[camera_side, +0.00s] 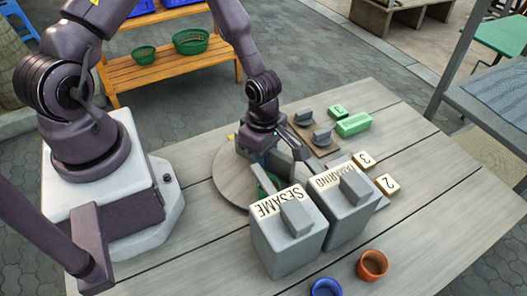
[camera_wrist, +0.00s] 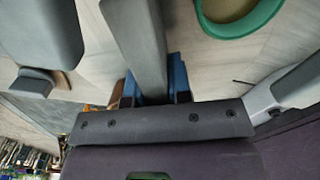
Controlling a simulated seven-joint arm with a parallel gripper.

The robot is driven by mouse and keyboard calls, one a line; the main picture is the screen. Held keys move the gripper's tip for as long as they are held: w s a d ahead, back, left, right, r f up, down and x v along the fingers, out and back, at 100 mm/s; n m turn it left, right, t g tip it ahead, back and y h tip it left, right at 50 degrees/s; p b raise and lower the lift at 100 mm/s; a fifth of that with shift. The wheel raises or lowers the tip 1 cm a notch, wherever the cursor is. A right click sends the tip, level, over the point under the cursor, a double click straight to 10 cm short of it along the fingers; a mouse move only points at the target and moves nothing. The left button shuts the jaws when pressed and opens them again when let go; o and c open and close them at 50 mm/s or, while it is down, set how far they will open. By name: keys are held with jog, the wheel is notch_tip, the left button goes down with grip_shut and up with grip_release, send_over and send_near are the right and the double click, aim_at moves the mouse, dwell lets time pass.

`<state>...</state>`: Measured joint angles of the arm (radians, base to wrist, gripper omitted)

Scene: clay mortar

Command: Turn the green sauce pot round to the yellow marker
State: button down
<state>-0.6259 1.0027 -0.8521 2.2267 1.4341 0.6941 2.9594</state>
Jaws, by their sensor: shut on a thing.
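The green sauce pot (camera_side: 268,184) sits on a round grey turntable (camera_side: 232,180), partly hidden behind the SESAME box in the side view. In the wrist view the green pot (camera_wrist: 246,22) shows at the upper right, cut by the edge, with brownish contents. A small yellow mark (camera_side: 231,137) shows at the turntable's far edge. My gripper (camera_side: 280,160) is low over the turntable's right part. In the wrist view my gripper's blue fingers (camera_wrist: 152,85) are shut on a grey upright bar (camera_wrist: 137,38); the pot is apart from them.
Grey boxes labelled SESAME (camera_side: 285,245) and TAMARIND (camera_side: 345,215) stand close to the turntable. An orange cup (camera_side: 372,265) and a blue cup (camera_side: 326,288) are in front.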

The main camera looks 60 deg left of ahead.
jog(key=shift+m, duration=0.4)
dwell(0.4)
jog(key=c, duration=1)
grip_release()
jog(key=shift+c, duration=0.2)
jog(key=shift+n, duration=0.3)
